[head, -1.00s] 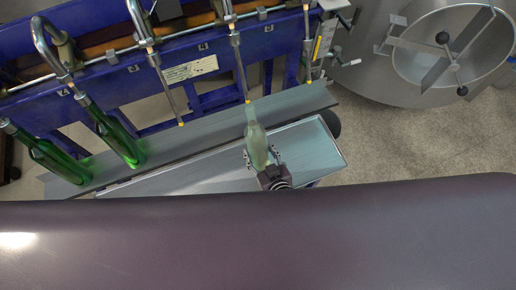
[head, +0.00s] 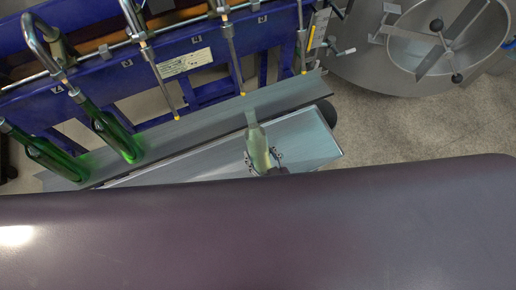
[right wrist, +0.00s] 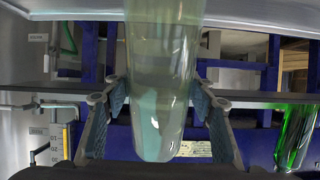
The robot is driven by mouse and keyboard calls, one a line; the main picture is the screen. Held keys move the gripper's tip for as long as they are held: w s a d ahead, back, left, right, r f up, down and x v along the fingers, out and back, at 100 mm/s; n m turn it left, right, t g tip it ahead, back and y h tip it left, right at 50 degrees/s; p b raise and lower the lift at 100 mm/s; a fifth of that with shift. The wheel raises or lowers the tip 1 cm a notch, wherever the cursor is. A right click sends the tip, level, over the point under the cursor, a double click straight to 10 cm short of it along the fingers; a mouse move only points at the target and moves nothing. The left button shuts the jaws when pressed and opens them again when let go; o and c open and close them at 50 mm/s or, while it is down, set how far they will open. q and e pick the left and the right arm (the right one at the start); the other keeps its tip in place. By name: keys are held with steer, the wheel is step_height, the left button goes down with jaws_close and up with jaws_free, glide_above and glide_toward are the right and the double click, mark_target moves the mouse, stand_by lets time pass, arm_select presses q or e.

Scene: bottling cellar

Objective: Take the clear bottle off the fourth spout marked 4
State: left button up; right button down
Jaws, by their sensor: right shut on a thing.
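The clear, pale green-tinted bottle (head: 258,148) is in my right gripper (head: 263,160), over the tray in the head view. Its neck points toward the fourth spout (head: 237,70), and a small gap shows between the bottle's mouth and the spout tip. In the right wrist view the bottle (right wrist: 160,75) sits between both finger pads of my right gripper (right wrist: 162,105), which are shut on its body. The bottle's far end is cut off at the top of that view. My left gripper is in neither view.
Two green bottles (head: 108,128) (head: 52,158) hang at the left spouts. The third spout (head: 168,88) and fifth spout (head: 302,40) are empty. A grey rail (head: 205,122) and a metal tray (head: 318,140) lie below. A round steel vat (head: 400,75) stands at right.

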mark_target(264, 161)
steer(key=shift+p+v, duration=1)
steer(key=shift+v, duration=1.1)
steer(key=shift+f, duration=0.1)
